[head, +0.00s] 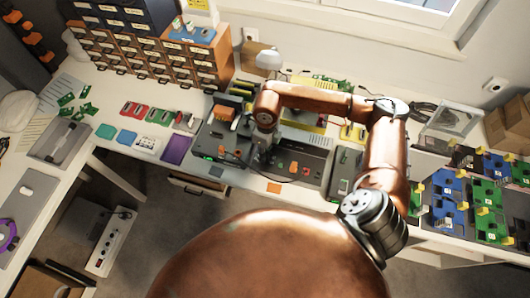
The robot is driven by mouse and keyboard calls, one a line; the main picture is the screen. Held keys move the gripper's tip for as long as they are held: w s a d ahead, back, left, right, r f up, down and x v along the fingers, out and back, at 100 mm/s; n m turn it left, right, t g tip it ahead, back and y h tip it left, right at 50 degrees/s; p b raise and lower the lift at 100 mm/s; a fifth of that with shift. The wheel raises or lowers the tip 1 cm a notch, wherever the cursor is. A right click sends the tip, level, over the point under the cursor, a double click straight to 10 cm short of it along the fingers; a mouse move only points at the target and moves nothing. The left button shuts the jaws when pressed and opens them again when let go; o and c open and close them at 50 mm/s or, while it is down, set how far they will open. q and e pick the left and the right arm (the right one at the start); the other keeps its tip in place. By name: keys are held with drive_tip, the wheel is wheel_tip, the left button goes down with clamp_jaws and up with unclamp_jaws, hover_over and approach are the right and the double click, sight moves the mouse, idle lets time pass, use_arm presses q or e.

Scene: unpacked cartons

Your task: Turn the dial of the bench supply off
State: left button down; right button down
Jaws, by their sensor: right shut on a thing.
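The bench supply (212,143) appears to be the dark box with a small green light on its front, on the long white bench near the middle of the head view. My right arm comes over the bench from the right, and its gripper (260,157) points down at the right end of this box. The gripper is shut on what appears to be the dial. The dial itself is hidden behind the fingers, so I cannot tell its setting. My left gripper is not in view.
A drawer cabinet (150,45) stands behind on the left. Red and green boards and a purple mat (175,149) lie left of the supply. A dark panel (305,160) lies to the right. Blue and green trays (447,187) fill the bench's right end.

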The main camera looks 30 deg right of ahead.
drive_tip(key=shift+s, duration=0.1)
drive_tip(key=c, duration=1.6)
unclamp_jaws()
drive_tip(key=r, duration=1.2)
drive_tip(key=shift+w+d, duration=0.25)
drive_tip(key=shift+d, duration=0.05)
